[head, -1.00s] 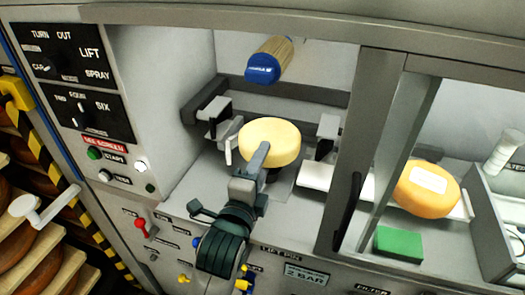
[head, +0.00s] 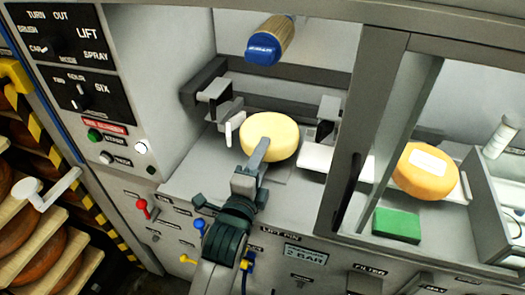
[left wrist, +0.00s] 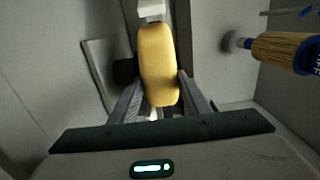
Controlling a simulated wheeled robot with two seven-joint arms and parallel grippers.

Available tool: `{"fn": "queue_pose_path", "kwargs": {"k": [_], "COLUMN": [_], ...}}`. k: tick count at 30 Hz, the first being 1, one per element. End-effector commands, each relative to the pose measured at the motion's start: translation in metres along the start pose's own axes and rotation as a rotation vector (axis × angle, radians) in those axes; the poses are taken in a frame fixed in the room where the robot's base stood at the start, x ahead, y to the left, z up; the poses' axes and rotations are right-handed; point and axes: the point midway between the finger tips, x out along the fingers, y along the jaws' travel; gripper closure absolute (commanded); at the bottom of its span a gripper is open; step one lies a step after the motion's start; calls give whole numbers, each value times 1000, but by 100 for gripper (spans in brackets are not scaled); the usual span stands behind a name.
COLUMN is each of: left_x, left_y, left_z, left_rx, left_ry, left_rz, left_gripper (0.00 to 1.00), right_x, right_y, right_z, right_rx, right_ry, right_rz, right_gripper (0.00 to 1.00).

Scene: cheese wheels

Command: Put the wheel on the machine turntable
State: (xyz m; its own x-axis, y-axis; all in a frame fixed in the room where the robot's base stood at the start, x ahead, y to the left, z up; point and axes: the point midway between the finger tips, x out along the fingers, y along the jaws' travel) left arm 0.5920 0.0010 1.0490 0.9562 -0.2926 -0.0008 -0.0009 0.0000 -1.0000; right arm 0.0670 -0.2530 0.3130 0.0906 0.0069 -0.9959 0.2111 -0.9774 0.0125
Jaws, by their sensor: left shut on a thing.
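The pale yellow cheese wheel (head: 283,139) lies nearly flat inside the open machine bay. My left gripper (head: 262,152) is shut on the wheel's near edge; the left wrist view shows the wheel (left wrist: 158,65) between the two fingers (left wrist: 155,100). The wheel hides the turntable in the head view. In the left wrist view a dark round part (left wrist: 125,72) sits close beside the wheel's face. I cannot tell whether they touch. My right gripper is not in view.
A blue-capped brush (head: 268,44) hangs above the wheel, also in the left wrist view (left wrist: 285,50). Grey brackets (head: 215,97) stand left and right of the wheel. Beyond a frame post, an orange labelled wheel (head: 425,172) lies near a green block (head: 397,225). Shelved wheels stand left.

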Motion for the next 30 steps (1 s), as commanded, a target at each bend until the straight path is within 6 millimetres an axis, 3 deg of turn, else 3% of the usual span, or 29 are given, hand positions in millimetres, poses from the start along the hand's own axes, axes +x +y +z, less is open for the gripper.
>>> {"fn": "queue_pose_path", "kwargs": {"k": [10,11,12,25,30], "left_x": [0,0,0,0,-15], "left_y": [-2,2,2,-1,1], "left_z": [0,0,0,0,0], "left_rx": [0,0,-1,0,1], "left_ry": [1,0,0,0,1], "left_rz": [-11,-1,-1,-1,-1], "left_gripper": [100,50,41,39,39], "right_x": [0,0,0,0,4], "right_y": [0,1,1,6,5], "right_z": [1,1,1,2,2], "right_rx": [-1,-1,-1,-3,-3], "right_ry": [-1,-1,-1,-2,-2], "right_rz": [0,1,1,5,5], "right_gripper": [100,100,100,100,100]}}
